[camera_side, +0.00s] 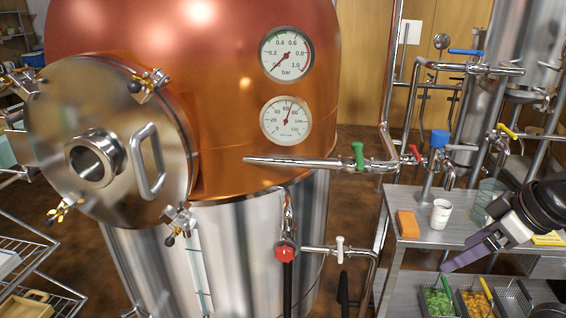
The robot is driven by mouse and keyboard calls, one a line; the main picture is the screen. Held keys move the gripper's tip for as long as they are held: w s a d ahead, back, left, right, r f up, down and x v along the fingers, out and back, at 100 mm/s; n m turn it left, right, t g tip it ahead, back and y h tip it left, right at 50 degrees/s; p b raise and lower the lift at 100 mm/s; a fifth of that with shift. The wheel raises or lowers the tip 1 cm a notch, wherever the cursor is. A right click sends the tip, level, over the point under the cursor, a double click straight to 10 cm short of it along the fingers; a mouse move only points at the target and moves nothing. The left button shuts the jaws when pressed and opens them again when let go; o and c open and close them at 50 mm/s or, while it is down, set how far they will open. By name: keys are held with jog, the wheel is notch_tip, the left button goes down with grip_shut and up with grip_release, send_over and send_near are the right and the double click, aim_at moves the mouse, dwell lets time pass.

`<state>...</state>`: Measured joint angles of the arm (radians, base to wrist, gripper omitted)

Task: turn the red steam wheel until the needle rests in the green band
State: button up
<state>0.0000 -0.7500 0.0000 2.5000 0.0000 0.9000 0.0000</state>
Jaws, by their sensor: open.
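The red steam wheel (285,253) is a small red knob on the pipework at the lower front of the copper kettle. The upper round gauge (286,53), marked in bar, is on the kettle's copper wall. Its needle points to the lower left, near the bottom of the scale. A green band shows at the gauge's upper left, away from the needle, and a red band at its right. My gripper (458,261) is at the lower right, above the bench, well to the right of the wheel. It is open; its fingers partly overlap, and nothing shows between them.
A second gauge (286,121) sits below. A steel pipe with a green handle (358,155) crosses above the wheel; a white-handled valve (340,249) is beside it. The bench (407,262) holds an orange block (408,223), a white cup (440,214) and bins of green and orange pieces.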

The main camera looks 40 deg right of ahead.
jog(key=w+a+r+m+t+y, duration=0.1)
jog(key=w+a+m, duration=0.1)
jog(key=w, duration=0.4)
jog(key=w+a+r+m+t+y, duration=0.1)
jog(key=w+a+m, duration=0.1)
jog(key=w, duration=0.5)
jog(key=w+a+r+m+t+y, duration=0.1)
jog(key=w+a+r+m, duration=0.1)
jog(key=w, duration=0.4)
jog(key=shift+w+a+r+m, duration=0.15)
jog(key=shift+a+m, duration=0.35)
jog(key=shift+a, duration=0.75)
jog(key=w+a+f+m+t, duration=0.1)
jog(key=w+a+m, duration=0.1)
jog(key=w+m, duration=0.3)
jog(key=w+a+f+m+t+h, duration=0.1)
jog(key=w+a+f+m+t, duration=0.1)
jog(key=w, duration=0.5)
jog(key=w+a+f+m+t, duration=0.1)
jog(key=w+a+m, duration=0.25)
jog(key=w, duration=0.25)
jog(key=m+h, duration=1.5)
jog(key=m, duration=0.7)
send_near(284, 257)
jog(key=x, duration=0.3)
jog(key=shift+n, duration=0.25)
jog(key=shift+x, duration=3.8)
jog(key=shift+r, duration=0.1)
